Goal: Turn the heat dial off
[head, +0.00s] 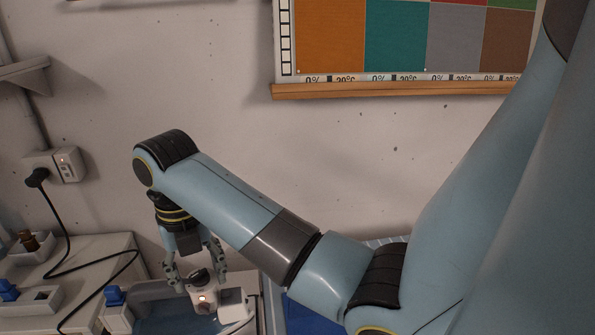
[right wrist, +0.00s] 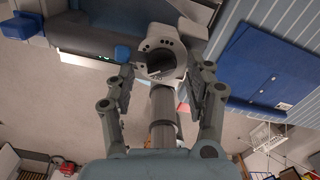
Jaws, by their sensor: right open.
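My right gripper (head: 197,275) points down at the lower left of the head view, over a small white housing (head: 199,284) with a glowing orange light. It also shows in the right wrist view (right wrist: 160,78), with its fingers apart on either side of a grey rounded part (right wrist: 162,48) with a dark round opening. I cannot tell whether the fingers touch that part. No dial markings are readable, so I cannot tell which part is the heat dial or how it is set. My left gripper is not in view.
A blue-grey basin (head: 165,325) lies below the gripper. White units with blue knobs (head: 114,295) stand to the left. A black cable (head: 70,268) runs from the wall socket (head: 62,165). A coloured chart (head: 400,35) hangs on the wall behind.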

